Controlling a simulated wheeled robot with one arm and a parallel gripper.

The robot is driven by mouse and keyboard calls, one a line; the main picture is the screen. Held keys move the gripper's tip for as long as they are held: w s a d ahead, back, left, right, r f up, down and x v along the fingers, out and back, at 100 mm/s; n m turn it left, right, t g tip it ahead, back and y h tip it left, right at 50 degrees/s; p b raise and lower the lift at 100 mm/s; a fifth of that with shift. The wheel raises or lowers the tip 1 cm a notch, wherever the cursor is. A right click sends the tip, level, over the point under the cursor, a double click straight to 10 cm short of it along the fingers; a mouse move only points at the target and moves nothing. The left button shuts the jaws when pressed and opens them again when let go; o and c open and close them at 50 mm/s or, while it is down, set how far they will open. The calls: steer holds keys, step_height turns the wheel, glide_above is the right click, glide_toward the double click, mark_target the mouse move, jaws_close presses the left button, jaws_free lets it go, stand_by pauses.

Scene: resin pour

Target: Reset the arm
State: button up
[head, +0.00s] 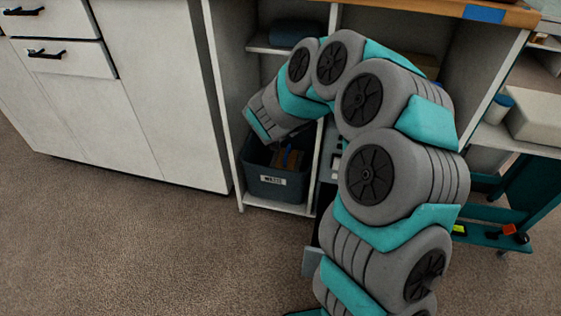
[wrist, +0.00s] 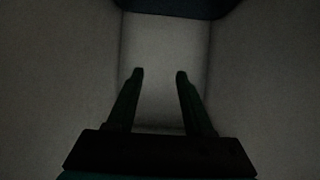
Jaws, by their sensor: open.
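My arm (head: 370,175) is bent over in an arch in the head view, with its last link (head: 268,112) pointing down and left into the open shelf unit, above the dark bin. The fingers are not visible in the head view. In the wrist view my gripper (wrist: 160,74) is open, its two dark fingers apart with nothing between them. A pale, dim surface lies beyond the fingertips, with pale walls at left and right.
A labelled dark bin (head: 275,181) holding brown and blue items stands on the bottom shelf. A rolled blue item (head: 296,33) lies on the shelf above. White cabinets (head: 150,90) stand at left. Carpet (head: 130,240) is clear in front. A teal cart (head: 500,235) stands at right.

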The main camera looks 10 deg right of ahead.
steer(key=v, duration=0.4)
steer(key=shift+s+r, duration=0.15)
steer(key=shift+s, duration=0.05)
steer(key=shift+a, duration=0.1)
